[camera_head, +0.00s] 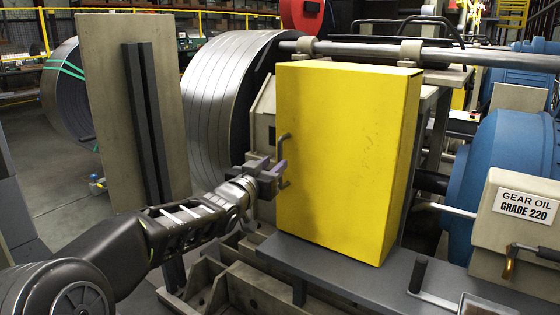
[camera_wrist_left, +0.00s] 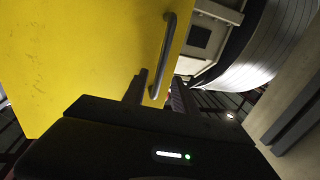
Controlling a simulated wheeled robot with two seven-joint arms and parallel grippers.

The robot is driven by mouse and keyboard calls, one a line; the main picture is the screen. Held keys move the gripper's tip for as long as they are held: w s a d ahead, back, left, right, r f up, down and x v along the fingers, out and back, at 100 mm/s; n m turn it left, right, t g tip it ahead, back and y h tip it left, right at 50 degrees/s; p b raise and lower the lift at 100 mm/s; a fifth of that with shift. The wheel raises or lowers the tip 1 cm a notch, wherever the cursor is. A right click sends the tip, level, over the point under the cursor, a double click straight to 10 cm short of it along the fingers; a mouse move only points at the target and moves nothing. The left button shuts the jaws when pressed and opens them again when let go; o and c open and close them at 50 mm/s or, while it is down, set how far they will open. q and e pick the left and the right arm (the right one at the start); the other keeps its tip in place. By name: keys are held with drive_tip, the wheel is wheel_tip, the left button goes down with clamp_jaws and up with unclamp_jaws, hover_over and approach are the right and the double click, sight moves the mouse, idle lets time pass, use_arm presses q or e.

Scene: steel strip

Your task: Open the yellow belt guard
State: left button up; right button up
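The yellow belt guard (camera_head: 350,150) is a tall box-shaped cover in the middle of the head view. It looks closed, and its face fills the left of the wrist view (camera_wrist_left: 70,60). A grey bar handle (camera_head: 284,138) stands upright near its left edge; it also shows in the wrist view (camera_wrist_left: 163,60). My left gripper (camera_head: 270,172) is at the handle's lower half, with its fingers apart. In the wrist view the handle's lower end lies between the fingers; contact cannot be told. My right gripper is not in view.
A steel coil (camera_head: 222,95) and an upright beige panel (camera_head: 105,110) stand left of the guard. A grey ledge (camera_head: 330,270) runs below it. A metal bar (camera_head: 450,55) crosses above. A gear oil box (camera_head: 510,220) and blue machine housing (camera_head: 490,150) stand at right.

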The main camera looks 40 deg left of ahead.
sight(279, 160)
use_arm(q)
drive_tip(key=x, duration=0.5)
clamp_jaws()
idle(0.3)
idle(1.0)
